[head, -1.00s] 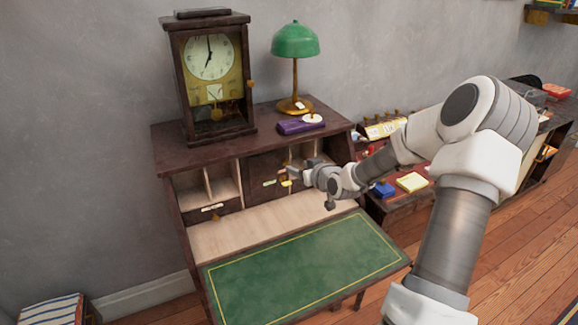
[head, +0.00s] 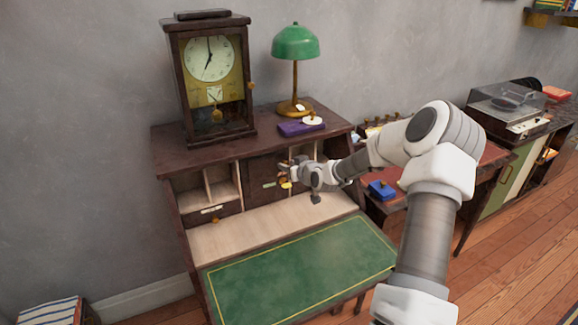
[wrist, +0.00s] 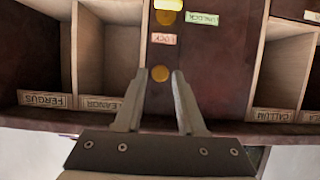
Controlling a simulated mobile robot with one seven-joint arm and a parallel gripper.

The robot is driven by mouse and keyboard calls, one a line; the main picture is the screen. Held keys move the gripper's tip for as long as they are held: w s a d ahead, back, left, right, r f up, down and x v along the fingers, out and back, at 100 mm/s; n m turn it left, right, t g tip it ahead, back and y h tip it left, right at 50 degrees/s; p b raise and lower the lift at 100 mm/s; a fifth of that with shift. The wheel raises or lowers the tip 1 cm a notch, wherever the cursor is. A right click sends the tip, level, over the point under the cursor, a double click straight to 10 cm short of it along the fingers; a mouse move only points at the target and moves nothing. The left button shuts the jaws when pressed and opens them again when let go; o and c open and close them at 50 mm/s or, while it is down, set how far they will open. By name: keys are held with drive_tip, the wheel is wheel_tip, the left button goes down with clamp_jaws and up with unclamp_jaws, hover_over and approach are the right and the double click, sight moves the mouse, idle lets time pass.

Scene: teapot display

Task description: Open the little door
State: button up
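The little door (head: 259,180) is a dark wood panel in the middle of the desk's row of pigeonholes, and it looks shut. In the wrist view the door (wrist: 205,75) carries a pink LOCK label (wrist: 163,39), a green UNLOCK label (wrist: 202,19) and a brass disc (wrist: 166,17) with a bright yellow piece above it. A small round brass knob (wrist: 160,74) shows between my fingertips. My gripper (wrist: 161,80) is open, with a gap on each side of the knob. How deep the tips reach is unclear. In the head view my gripper (head: 285,168) is at the door's right part.
Labelled pigeonholes (wrist: 109,50) flank the door. A green writing flap (head: 300,262) is folded down in front. A clock (head: 212,80), a green lamp (head: 295,45) and a purple box (head: 300,128) stand on top. A lower table with a blue item (head: 382,190) is at the right.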

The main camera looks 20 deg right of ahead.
clamp_jaws()
idle(1.1)
